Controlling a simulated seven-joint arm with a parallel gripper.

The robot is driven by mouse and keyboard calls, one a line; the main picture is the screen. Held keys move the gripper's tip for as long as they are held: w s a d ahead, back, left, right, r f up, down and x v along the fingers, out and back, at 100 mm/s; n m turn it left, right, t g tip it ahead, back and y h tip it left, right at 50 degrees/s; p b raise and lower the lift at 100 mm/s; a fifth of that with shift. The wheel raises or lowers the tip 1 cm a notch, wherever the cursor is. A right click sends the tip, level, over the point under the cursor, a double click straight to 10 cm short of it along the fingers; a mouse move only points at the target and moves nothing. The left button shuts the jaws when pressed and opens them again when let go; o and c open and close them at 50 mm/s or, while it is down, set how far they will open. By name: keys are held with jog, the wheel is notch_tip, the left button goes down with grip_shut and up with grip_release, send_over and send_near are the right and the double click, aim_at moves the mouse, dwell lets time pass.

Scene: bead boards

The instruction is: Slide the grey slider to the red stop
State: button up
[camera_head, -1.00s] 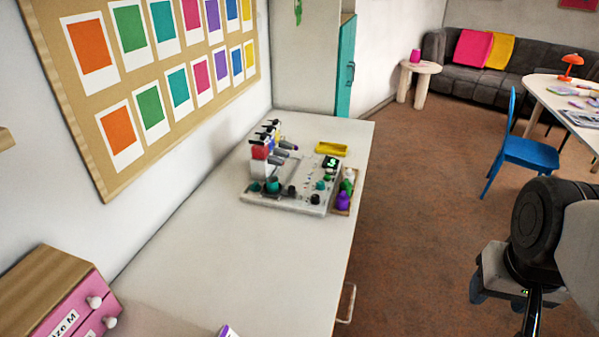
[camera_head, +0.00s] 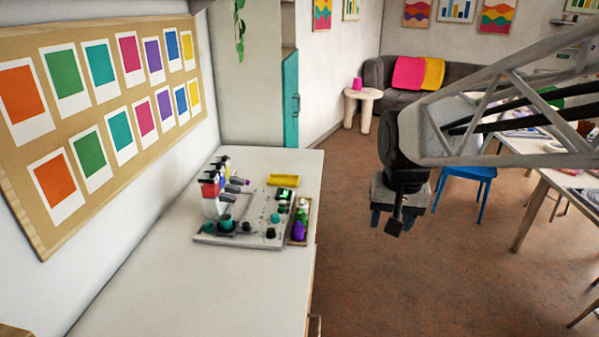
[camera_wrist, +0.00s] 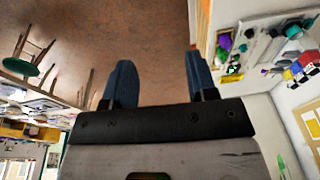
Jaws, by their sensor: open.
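A pale grey board (camera_head: 260,210) with knobs, small buttons and a small dark display lies on the white counter. It also shows upside down at the upper right of the wrist view (camera_wrist: 262,46). I cannot make out a grey slider or a red stop on it for certain; the parts are too small. My gripper (camera_head: 392,220) hangs over the floor to the right of the counter, well apart from the board. In the wrist view its two blue fingers (camera_wrist: 158,60) stand wide apart with nothing between them.
Dark-nozzled bottles (camera_head: 222,180) stand at the board's left side. A small tray with a purple item (camera_head: 299,230) sits at its right edge, and a yellow tray (camera_head: 284,180) lies behind. The counter's front part (camera_head: 215,290) is clear. A blue chair (camera_head: 470,173) stands beyond my arm.

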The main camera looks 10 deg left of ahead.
jog(key=w+a+f, duration=0.2)
jog(key=w+a, duration=0.6)
jog(key=w, duration=0.3)
jog(key=m+g, duration=0.1)
jog(key=g, duration=0.1)
send_over(246, 223)
jog(key=f, duration=2)
jog(key=shift+s+d, duration=0.15)
jog(key=shift+d, duration=0.2)
jog(key=shift+a+f, duration=0.15)
jog(key=shift+a, duration=0.1)
jog(key=shift+f, duration=0.2)
jog(key=shift+f, duration=3.75)
jog(key=shift+c, duration=0.4)
